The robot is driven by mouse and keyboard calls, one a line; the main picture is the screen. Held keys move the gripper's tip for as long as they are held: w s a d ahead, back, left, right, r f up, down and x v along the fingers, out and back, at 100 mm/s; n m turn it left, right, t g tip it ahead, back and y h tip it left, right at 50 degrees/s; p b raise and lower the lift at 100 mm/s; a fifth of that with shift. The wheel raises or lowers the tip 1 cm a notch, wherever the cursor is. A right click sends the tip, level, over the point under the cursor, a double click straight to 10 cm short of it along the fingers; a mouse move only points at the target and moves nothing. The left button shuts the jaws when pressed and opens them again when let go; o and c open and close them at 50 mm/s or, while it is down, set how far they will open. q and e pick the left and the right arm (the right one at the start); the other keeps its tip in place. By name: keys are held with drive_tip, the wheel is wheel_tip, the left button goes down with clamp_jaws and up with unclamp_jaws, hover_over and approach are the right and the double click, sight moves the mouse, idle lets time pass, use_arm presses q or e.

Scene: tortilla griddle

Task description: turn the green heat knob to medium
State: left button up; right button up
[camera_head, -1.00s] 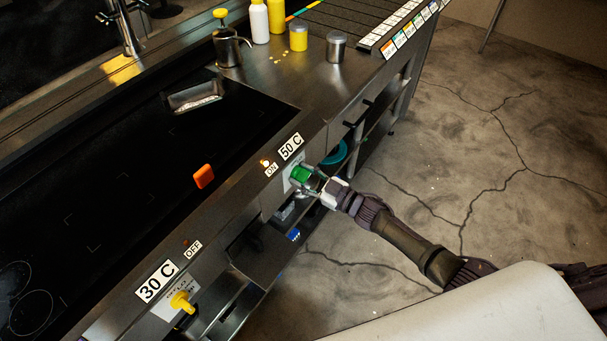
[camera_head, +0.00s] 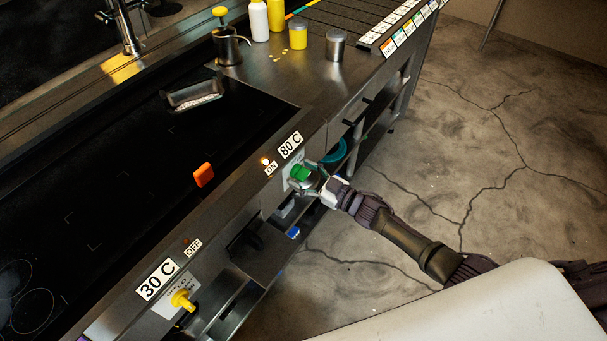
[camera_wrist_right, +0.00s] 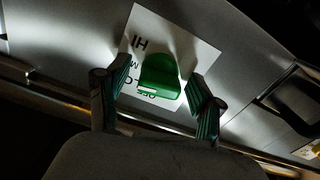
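The green heat knob (camera_head: 300,173) sits on a white label on the griddle's front panel. It also shows in the right wrist view (camera_wrist_right: 159,76), with a white mark at its lower left, near the partly hidden "LO" and "OFF" lettering. "HI" and the start of "M" show at the upper left. My right gripper (camera_head: 307,180) is at the knob, one finger on each side. In the wrist view its fingers (camera_wrist_right: 159,82) look spread, with a narrow gap to the knob. The readout above (camera_head: 290,145) says 80 C beside a lit ON lamp (camera_head: 265,161). My left gripper is not in view.
A yellow knob (camera_head: 182,299) with a 30 C readout (camera_head: 157,279) and OFF sign is further left on the panel. An orange object (camera_head: 203,175) and a metal tray (camera_head: 195,95) are on the black griddle top. Open shelves lie below the panel.

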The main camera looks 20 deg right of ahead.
drive_tip(key=v, duration=1.2)
idle(0.4)
drive_tip(key=s+d+f+m+g+h, duration=0.25)
drive_tip(key=s+f+h, duration=0.3)
drive_tip(key=f, duration=0.65)
drive_tip(key=s+d+f+m+g+h, duration=0.3)
drive_tip(key=s+f, duration=0.4)
drive_tip(key=f, duration=0.6)
drive_tip(key=s+a+f+g, duration=0.2)
drive_tip(key=s+f, duration=0.2)
drive_tip(key=s, duration=0.5)
drive_tip(key=s+a+f+m+g+h, duration=0.1)
drive_tip(key=s+f, duration=0.4)
drive_tip(key=s, duration=0.5)
drive_tip(key=s+a+f+g+h, duration=0.1)
drive_tip(key=s+a+f+g, duration=0.2)
drive_tip(key=s, duration=0.7)
wheel_tip(320, 180, down, 2)
drive_tip(key=shift+s+m+g, duration=0.25)
drive_tip(key=shift+m+g, duration=0.1)
drive_tip(key=shift+g, duration=0.5)
